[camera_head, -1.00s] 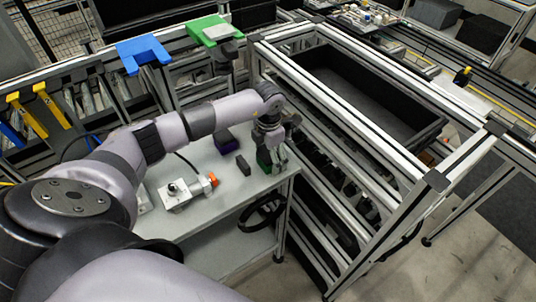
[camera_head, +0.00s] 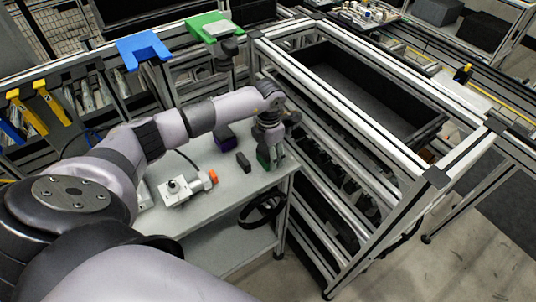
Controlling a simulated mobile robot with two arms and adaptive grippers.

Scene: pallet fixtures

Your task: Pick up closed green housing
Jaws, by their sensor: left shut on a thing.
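The green housing (camera_head: 263,159) is at the right end of the grey table, mostly hidden by my left gripper. My left gripper (camera_head: 270,160) points down over it and is shut on it. Only a dark green part of the housing shows beside the fingers. I cannot tell whether it is clear of the table top. My right gripper is not in view.
A purple-black block (camera_head: 225,138) and a small dark block (camera_head: 243,162) stand on the table (camera_head: 222,182) left of the gripper. A grey device with an orange end (camera_head: 188,190) lies nearer. A metal frame with a black bin (camera_head: 365,92) stands to the right.

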